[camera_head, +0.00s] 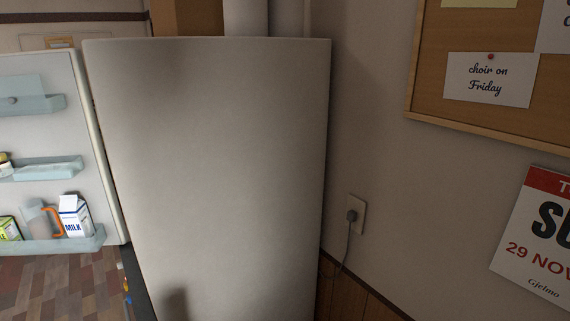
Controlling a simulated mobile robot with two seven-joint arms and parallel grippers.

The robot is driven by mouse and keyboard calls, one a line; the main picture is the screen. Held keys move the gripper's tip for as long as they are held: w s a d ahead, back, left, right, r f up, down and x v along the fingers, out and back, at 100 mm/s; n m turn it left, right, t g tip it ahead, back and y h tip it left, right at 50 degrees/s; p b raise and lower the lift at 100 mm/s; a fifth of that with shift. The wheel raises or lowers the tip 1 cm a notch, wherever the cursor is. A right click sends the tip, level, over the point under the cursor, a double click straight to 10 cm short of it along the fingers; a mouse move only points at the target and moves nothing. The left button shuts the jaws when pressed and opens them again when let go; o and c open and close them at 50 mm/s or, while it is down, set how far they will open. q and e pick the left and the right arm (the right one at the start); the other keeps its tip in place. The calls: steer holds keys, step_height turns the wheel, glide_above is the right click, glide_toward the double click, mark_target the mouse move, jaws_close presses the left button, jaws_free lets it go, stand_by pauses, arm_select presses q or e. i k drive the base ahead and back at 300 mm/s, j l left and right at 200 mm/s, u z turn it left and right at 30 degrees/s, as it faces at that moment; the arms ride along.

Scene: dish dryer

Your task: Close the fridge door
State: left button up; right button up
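The fridge (215,150) stands in the middle of the view, with a broad plain white side panel facing me. The fridge door (112,170) is open at the left, and its inner face with pale blue shelves shows. The door's lowest shelf (60,243) holds a milk carton (74,216), a jug with an orange handle (42,218) and a green carton (9,229). The door's left part is cut off by the frame edge. The fridge interior is hidden from here. Neither of my grippers is in view.
A wall with a plugged-in socket (356,215) is close on the right of the fridge. Checkered floor (60,285) shows below the door. A dark shadow lies low on the panel.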

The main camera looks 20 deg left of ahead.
mark_target(51, 137)
steer(key=k+j+u, duration=0.1)
steer(key=j+u, duration=0.75)
steer(key=k+j+z, duration=0.1)
steer(key=j, duration=0.25)
steer(key=k+j, duration=0.1)
steer(key=j, duration=0.25)
steer(key=k+j+z, duration=0.15)
steer(key=j, duration=0.25)
steer(key=j+z, duration=0.3)
steer(key=j, duration=0.2)
steer(key=j+z, duration=0.35)
steer(key=j, duration=0.2)
steer(key=i+j+z, duration=0.1)
steer(key=j+z, duration=0.15)
steer(key=j, duration=0.25)
steer(key=j+z, duration=0.2)
steer(key=j, duration=0.3)
steer(key=i+j, duration=0.1)
steer(key=j, duration=0.45)
steer(key=i+j, duration=0.1)
steer(key=j, duration=0.45)
steer(key=k+j+u, duration=0.2)
steer(key=j, duration=0.9)
steer(key=j+z, duration=0.15)
steer(key=j, duration=0.9)
steer(key=j+z, duration=0.35)
steer(key=j, duration=0.15)
steer(key=k+j+z, duration=0.15)
steer(key=j+z, duration=0.15)
steer(key=j, duration=0.2)
